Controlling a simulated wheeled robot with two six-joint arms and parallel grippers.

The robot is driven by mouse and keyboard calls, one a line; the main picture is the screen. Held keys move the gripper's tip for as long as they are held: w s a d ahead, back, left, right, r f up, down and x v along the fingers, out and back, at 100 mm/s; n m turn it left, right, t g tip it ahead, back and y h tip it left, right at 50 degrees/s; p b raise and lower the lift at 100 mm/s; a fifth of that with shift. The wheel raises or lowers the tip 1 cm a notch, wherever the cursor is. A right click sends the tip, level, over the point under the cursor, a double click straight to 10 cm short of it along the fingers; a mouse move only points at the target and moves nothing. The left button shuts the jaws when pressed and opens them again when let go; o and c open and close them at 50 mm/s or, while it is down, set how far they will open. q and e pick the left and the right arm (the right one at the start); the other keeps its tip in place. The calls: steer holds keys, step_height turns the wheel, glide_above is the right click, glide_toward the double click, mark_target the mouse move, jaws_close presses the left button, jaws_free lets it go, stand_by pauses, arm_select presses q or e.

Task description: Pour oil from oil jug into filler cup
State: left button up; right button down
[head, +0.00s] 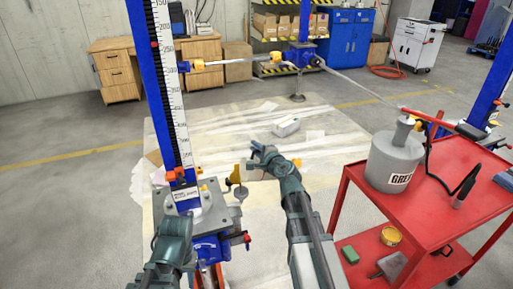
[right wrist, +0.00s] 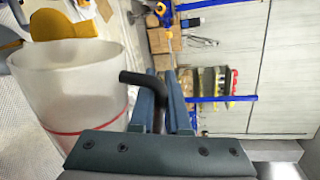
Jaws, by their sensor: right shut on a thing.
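The oil jug (right wrist: 75,85) is a translucent, whitish vessel with a red line round it. In the head view my right gripper (head: 262,158) is above the floor mat, right of the blue post. A small grey cup (head: 241,194), perhaps the filler cup, shows below a yellow part (head: 236,178). My left gripper (head: 174,235) is beside the jack base; its fingers are unclear.
A blue post with a scale (head: 167,90) rises from the jack base (head: 195,215). A red cart (head: 430,210) at the right bears a grey can (head: 392,163). A white container (head: 286,126) lies on the pale mat (head: 330,140).

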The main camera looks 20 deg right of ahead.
arm_select(q)
steer(key=shift+a+r+p, duration=0.45)
steer(key=shift+a+r, duration=0.05)
arm_select(e)
steer(key=shift+s+a+r+n, duration=0.1)
steer(key=shift+a+r+n, duration=0.2)
steer(key=shift+a, duration=0.2)
steer(key=shift+a+r+n, duration=0.15)
steer(key=shift+a+n, duration=0.25)
steer(key=shift+a, duration=0.1)
